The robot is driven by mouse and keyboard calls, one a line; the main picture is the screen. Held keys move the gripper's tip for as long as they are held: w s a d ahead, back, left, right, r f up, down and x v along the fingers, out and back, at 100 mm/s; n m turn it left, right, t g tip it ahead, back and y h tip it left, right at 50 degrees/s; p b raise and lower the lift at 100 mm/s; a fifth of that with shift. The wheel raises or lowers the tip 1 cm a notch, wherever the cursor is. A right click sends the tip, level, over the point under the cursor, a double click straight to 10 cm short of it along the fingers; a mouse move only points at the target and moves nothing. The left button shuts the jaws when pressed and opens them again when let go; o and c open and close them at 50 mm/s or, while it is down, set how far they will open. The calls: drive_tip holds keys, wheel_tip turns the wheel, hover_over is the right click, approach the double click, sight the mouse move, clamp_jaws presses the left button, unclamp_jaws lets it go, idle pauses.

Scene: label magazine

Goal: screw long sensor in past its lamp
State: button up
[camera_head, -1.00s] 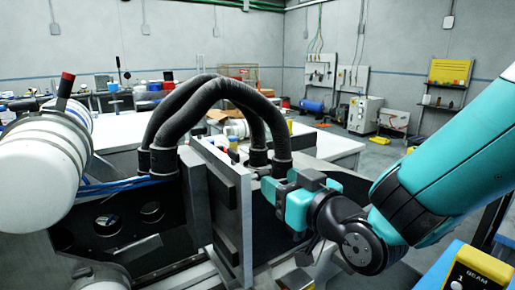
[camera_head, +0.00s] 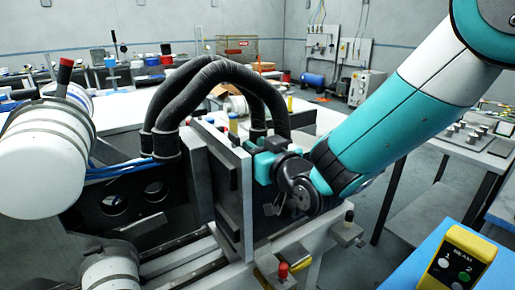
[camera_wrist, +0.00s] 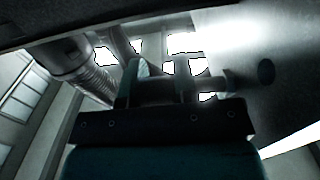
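My gripper (camera_head: 266,160) is in the head view, close against the right side of the upright grey plate (camera_head: 232,200), below the black hoses. In the wrist view its two fingers (camera_wrist: 162,82) point up the picture. A short grey rod (camera_wrist: 216,83), which may be the long sensor, sticks out to the right beside the right finger. It points toward a dark round hole (camera_wrist: 266,72) in a grey metal surface, with a gap between them. I cannot make out whether the fingers clasp the rod. No lamp can be picked out.
Thick black hoses (camera_head: 215,78) arch above the plate. A yellow box marked BEAM (camera_head: 460,262) is at front right. A red-topped knob (camera_head: 283,271) sits low in front. A side table (camera_head: 475,140) holds small metal parts.

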drive_tip(key=shift+c, duration=1.1)
drive_tip(key=shift+w+f+g+h+p, duration=0.1)
drive_tip(key=shift+f+g+h+p, duration=0.1)
drive_tip(key=shift+g+h+p, duration=0.6)
drive_tip(key=o, duration=0.9)
